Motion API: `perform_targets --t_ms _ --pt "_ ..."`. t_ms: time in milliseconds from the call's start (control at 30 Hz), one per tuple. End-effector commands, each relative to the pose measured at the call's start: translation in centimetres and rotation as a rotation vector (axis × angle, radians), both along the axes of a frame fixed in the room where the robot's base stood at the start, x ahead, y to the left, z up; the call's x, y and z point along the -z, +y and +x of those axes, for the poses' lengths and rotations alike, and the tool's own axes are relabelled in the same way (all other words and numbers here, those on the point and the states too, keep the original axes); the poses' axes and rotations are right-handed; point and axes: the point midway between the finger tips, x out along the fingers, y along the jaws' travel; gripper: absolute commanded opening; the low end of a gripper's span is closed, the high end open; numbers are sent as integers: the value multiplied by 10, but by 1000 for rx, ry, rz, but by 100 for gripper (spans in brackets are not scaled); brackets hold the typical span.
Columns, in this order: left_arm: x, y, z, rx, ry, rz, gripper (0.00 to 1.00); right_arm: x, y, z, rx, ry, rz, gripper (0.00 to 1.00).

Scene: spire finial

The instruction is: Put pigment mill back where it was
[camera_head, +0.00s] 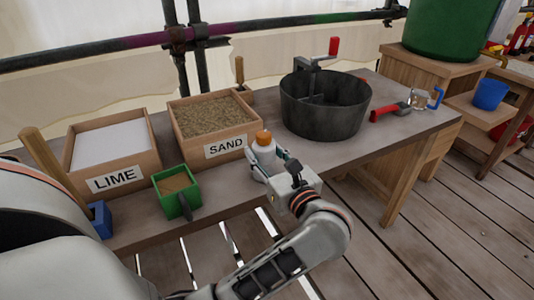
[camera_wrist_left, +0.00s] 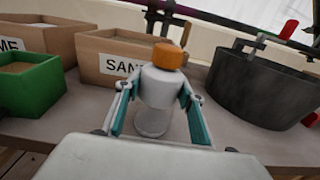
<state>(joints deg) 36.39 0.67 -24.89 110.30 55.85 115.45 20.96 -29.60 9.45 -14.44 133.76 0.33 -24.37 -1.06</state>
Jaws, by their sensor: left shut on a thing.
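The pigment mill (camera_head: 264,151) looks like a white bottle-shaped body with an orange top, upright at the table's front edge, just right of the SAND box. My left gripper (camera_head: 266,163) is shut around its body from the front. In the left wrist view the mill (camera_wrist_left: 156,88) stands between the two teal-padded fingers of my left gripper (camera_wrist_left: 157,97), in front of the SAND box. Its base appears close to or on the tabletop; I cannot tell if it touches. My right gripper is not in view.
The LIME box (camera_head: 111,150), SAND box (camera_head: 213,127) and green scoop box (camera_head: 177,191) stand to the left. A dark mixing tub (camera_head: 325,118) stands to the right, with a red-handled tool (camera_head: 390,112) beyond it. Bare tabletop (camera_head: 350,152) lies in front of the tub.

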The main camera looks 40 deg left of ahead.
Motion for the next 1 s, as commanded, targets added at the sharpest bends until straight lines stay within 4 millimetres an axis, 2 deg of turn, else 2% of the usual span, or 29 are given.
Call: perform_targets --t_ms 167,367,400,467,867,1000 --pt "-2 0 0 0 -5 0 14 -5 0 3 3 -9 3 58" --pt "3 0 0 0 -2 0 14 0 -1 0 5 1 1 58" --pt "3 0 0 0 -3 -1 41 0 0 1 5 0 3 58" --pt "2 0 0 0 -4 -1 55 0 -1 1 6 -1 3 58" --pt "-3 0 0 0 -7 -1 55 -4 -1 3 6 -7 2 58" --pt "-1 -2 0 -1 -4 -2 55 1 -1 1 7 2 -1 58"
